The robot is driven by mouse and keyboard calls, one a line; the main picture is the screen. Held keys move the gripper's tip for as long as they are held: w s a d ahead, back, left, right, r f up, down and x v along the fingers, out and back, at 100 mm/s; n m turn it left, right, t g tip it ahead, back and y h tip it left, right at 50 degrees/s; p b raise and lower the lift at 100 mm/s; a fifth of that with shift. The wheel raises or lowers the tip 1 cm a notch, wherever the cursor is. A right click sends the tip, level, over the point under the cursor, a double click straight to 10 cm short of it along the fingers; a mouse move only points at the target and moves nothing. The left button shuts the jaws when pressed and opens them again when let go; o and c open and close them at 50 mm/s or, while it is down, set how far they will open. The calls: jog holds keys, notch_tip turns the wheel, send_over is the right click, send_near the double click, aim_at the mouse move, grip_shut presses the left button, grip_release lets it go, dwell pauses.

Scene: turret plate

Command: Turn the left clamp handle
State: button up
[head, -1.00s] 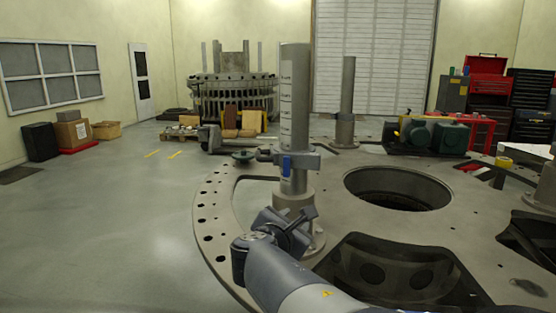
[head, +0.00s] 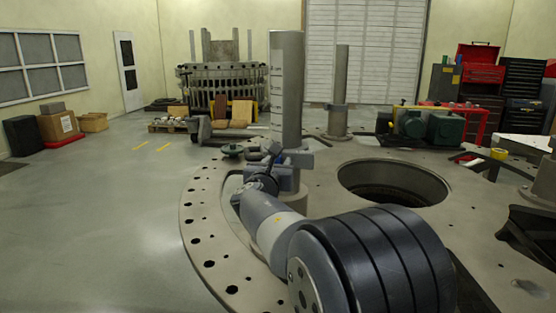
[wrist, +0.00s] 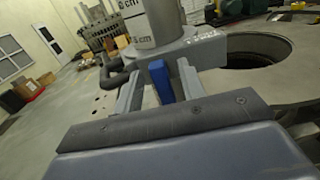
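The left clamp is a grey collar (head: 301,158) around the tall grey post (head: 286,85) with scale marks. In the wrist view the collar (wrist: 205,53) shows raised lettering, and its blue handle (wrist: 160,82) points toward the camera. My gripper (wrist: 158,88) is open, with one finger on each side of the blue handle. Gaps show between the handle and both fingers, so it is not gripped. In the head view my gripper (head: 272,160) is at the front of the clamp and hides the handle. A dark curved bar (wrist: 112,74) sits left of the left finger.
The post stands on a round turret plate (head: 207,220) with holes along its rim and a large round opening (head: 392,185) to the right. A second post (head: 341,90) stands behind. Floor at left is clear.

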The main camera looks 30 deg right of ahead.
jog(key=shift+x, duration=0.9)
grip_shut()
